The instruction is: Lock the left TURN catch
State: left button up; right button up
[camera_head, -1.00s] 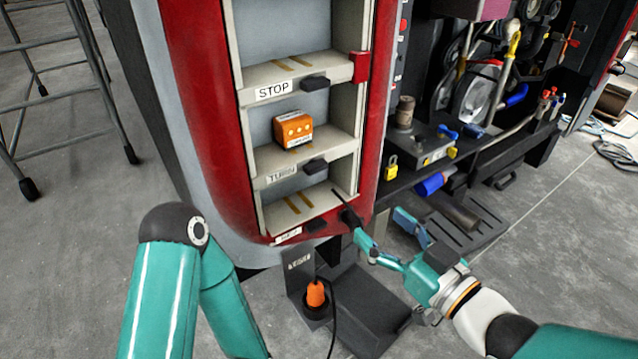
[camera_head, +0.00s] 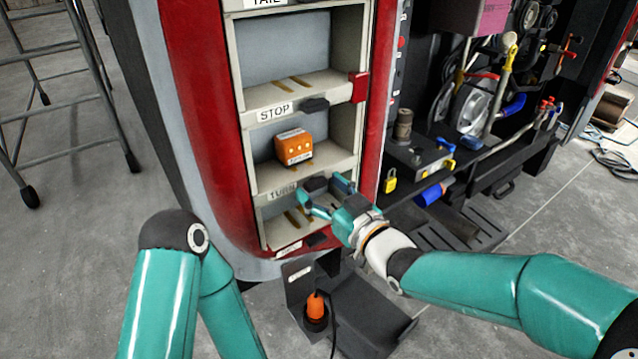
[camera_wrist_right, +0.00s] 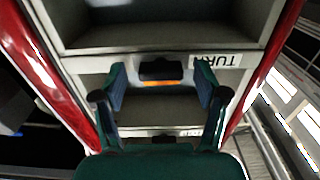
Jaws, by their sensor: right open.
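The TURN catch (camera_head: 315,184) is a small black block on the shelf lip beside the TURN label (camera_head: 282,193). An orange unit (camera_head: 294,147) sits in the bay above that lip. My right gripper (camera_head: 323,190) is open at the catch. In the right wrist view the catch (camera_wrist_right: 161,70) lies between the two spread fingers of the right gripper (camera_wrist_right: 161,82), with a gap on each side. An orange strip shows just below the catch there. The TURN label (camera_wrist_right: 216,61) reads upside down. My left gripper is out of view; only its arm shows.
The STOP bay above has its own black catch (camera_head: 315,105) and a red block (camera_head: 360,86) at its right edge. Below stands a black bracket with an orange plug (camera_head: 315,305) and cable. A yellow padlock (camera_head: 390,181) hangs to the right.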

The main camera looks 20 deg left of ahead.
jog(key=shift+w+a, duration=0.3)
jog(key=shift+c, duration=0.2)
jog(key=c, duration=1.1)
jog(key=shift+f+n+b, duration=0.2)
jog(key=shift+n+b, duration=8.8)
jog(key=shift+b, duration=0.1)
jog(key=shift+f, duration=0.1)
